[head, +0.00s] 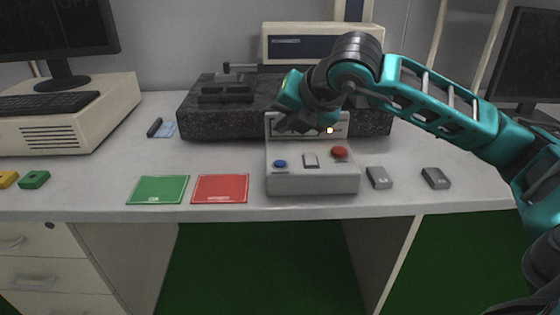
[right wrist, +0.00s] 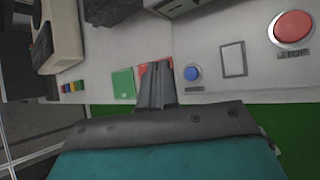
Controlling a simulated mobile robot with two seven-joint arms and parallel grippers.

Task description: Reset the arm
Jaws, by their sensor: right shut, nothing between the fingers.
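My right arm reaches in from the right in the head view. Its gripper (head: 290,122) is over the back of a grey control box, in front of a dark stone block. In the right wrist view the right gripper's fingers (right wrist: 157,72) are together and hold nothing. The control box (head: 312,184) has a blue button (head: 280,164), a pale square switch (head: 311,160) and a red button (head: 339,152). In the right wrist view the blue button (right wrist: 193,73) and the red stop button (right wrist: 293,27) show right of the fingers. My left gripper is not in view.
A green card (head: 158,190) and a red card (head: 220,189) lie left of the control box. Two small grey blocks (head: 379,178) (head: 435,178) lie to its right. The dark stone block (head: 215,122) stands behind. A computer (head: 75,130) is at the left.

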